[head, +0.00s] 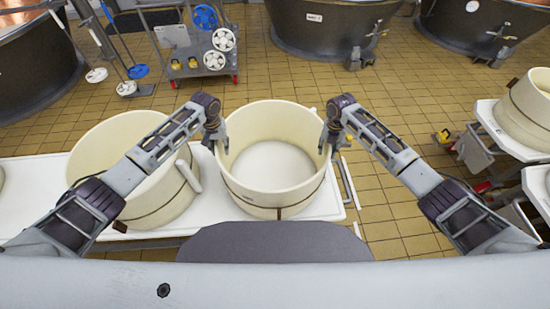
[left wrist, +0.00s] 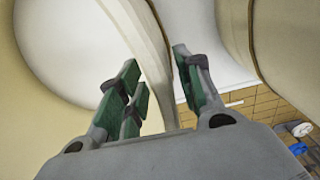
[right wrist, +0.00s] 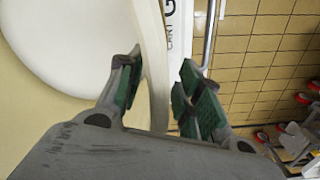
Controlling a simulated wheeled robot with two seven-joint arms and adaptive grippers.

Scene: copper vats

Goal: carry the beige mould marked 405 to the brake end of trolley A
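A beige round mould (head: 238,175) stands upright on a white trolley top (head: 328,208) in front of me; I cannot read a number on it. My left gripper (head: 217,143) is at its left rim. In the left wrist view my left gripper (left wrist: 160,92) is open, its green-padded fingers either side of the mould's wall (left wrist: 150,45). My right gripper (head: 330,140) is at the right rim. In the right wrist view my right gripper (right wrist: 158,88) is open, with the wall (right wrist: 152,45) between its fingers. Gaps show beside the wall.
Another beige mould (head: 92,160) stands close on the left of the same top. A metal rail (head: 349,183) stands at the trolley's right end. Another mould (head: 520,118) stands on a trolley at far right. Dark vats (head: 320,35) and a tool cart (head: 197,50) stand behind.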

